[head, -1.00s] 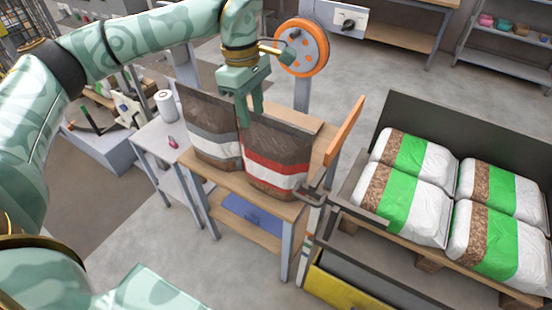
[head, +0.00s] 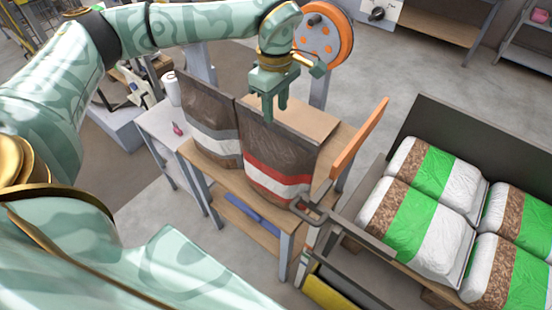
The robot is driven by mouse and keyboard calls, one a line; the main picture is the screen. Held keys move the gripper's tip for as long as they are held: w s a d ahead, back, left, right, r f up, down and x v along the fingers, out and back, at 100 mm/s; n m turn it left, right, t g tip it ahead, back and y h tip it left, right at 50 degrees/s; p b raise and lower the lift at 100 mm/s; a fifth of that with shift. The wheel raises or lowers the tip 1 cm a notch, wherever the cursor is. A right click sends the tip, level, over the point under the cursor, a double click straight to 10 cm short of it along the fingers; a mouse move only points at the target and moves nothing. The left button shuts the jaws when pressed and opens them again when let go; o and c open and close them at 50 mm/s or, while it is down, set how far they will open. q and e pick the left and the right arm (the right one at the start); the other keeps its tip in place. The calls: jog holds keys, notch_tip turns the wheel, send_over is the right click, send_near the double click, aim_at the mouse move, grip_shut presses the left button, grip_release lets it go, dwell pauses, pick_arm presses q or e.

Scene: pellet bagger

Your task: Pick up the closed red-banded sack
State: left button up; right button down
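The red-banded sack (head: 272,165) stands upright on the wooden bench, brown above with a red and a white band low down. A grey-and-white-banded sack (head: 211,130) stands against its left side. My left gripper (head: 274,114) points down at the top edge of the red-banded sack, near its middle. Its two fingers show with a gap between them. I cannot tell whether the sack's edge lies between them or behind them. My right gripper is not in view.
An orange bar (head: 359,139) rises at the bench's right end. A dark-walled pallet box (head: 446,110) holds several green-banded sacks on the right. A small side table (head: 157,122) with a white roll stands left. An orange reel (head: 325,38) is behind my gripper.

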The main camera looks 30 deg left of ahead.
aim_at(274, 129)
pick_arm(q)
jog(key=shift+f, duration=1.45)
notch_tip(274, 129, down, 5)
jog(key=shift+s+a+r+b, duration=0.1)
jog(key=shift+s+b, duration=0.05)
jog(key=shift+b, duration=0.6)
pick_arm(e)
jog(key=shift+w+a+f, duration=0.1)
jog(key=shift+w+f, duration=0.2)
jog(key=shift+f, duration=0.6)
pick_arm(q)
jog(key=shift+r, duration=0.1)
jog(key=shift+c, duration=0.2)
